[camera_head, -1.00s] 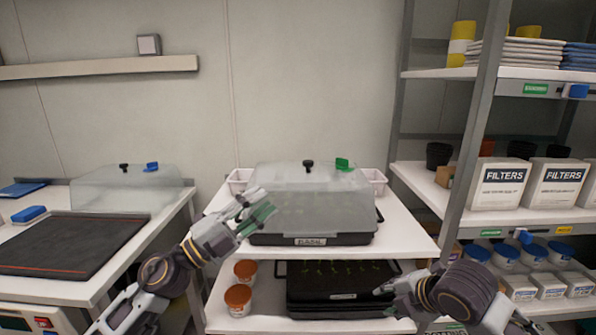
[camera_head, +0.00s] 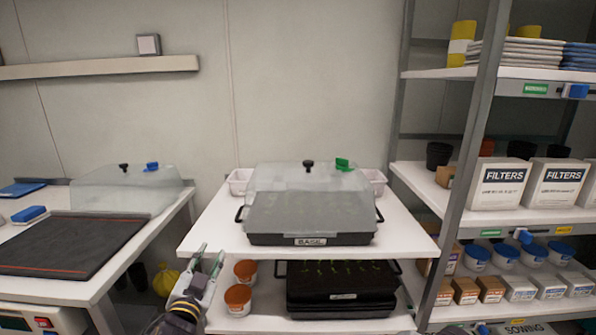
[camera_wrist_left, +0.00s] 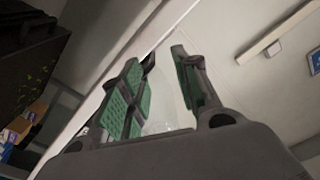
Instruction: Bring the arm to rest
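My left gripper (camera_head: 208,262) is low in the head view, left of the white shelf cart and beside the orange-lidded pots. In the left wrist view its green-padded fingers (camera_wrist_left: 160,88) stand apart with nothing between them. My right gripper is out of the head view. A black tray labelled BASIL (camera_head: 270,239) stands on the cart's top shelf (camera_head: 212,228). A clear dome (camera_head: 275,182) with a black knob and a green clip covers it.
Black trays with seedlings (camera_head: 340,298) and two orange-lidded pots (camera_head: 238,297) sit on the lower shelf. A bench with a dark mat (camera_head: 70,243) is on the left. A rack with filter boxes (camera_head: 497,185) and several tubs is on the right.

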